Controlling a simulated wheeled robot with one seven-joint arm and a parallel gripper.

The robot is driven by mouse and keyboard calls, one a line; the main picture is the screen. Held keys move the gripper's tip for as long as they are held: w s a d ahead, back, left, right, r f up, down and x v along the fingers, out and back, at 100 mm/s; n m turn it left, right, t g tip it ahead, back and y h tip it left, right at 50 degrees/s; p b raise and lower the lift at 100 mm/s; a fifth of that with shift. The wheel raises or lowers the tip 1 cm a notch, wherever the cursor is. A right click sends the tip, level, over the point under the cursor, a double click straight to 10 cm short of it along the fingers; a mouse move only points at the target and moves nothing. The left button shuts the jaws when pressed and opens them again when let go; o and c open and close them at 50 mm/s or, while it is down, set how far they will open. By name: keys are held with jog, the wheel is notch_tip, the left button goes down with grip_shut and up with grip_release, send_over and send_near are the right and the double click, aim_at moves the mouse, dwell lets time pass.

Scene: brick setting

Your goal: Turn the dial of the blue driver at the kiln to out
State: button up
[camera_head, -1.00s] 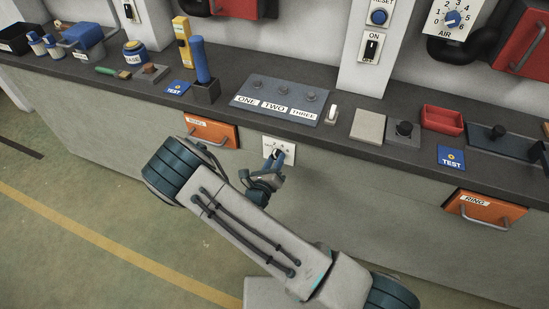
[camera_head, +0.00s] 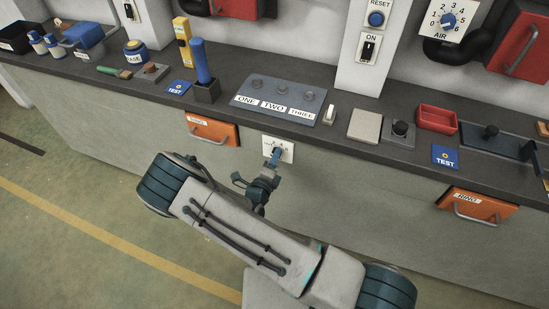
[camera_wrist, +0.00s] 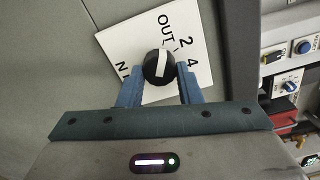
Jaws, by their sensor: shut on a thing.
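A white dial plate (camera_head: 287,151) is fixed on the front of the grey bench, below the panel marked ONE, TWO, THREE. In the wrist view the plate (camera_wrist: 199,72) bears OUT, 2, 4 and, partly hidden, IN. Its round black knob (camera_wrist: 159,67) carries a white stripe; I cannot tell exactly which mark it points at. My gripper (camera_head: 274,157) reaches the plate; in the wrist view my blue fingers (camera_wrist: 160,78) are shut on the knob from both sides. A blue upright handle (camera_head: 202,62) stands in a dark block on the bench; I cannot tell whether it is the driver.
Orange drawers with handles, one (camera_head: 212,130) left of the plate and one (camera_head: 476,207) to the right, stick out from the bench front. A small white switch (camera_head: 328,115) and a beige block (camera_head: 364,126) are on the worktop above. The floor in front is clear.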

dwell(0.4)
jog(key=o, duration=1)
jog(key=shift+c, duration=0.2)
jog(key=shift+s+a, duration=0.1)
jog(key=shift+s, duration=0.05)
jog(key=b+v, duration=0.1)
jog(key=v, duration=1.2)
jog(key=shift+s+b, duration=0.3)
jog(key=shift+b, duration=0.1)
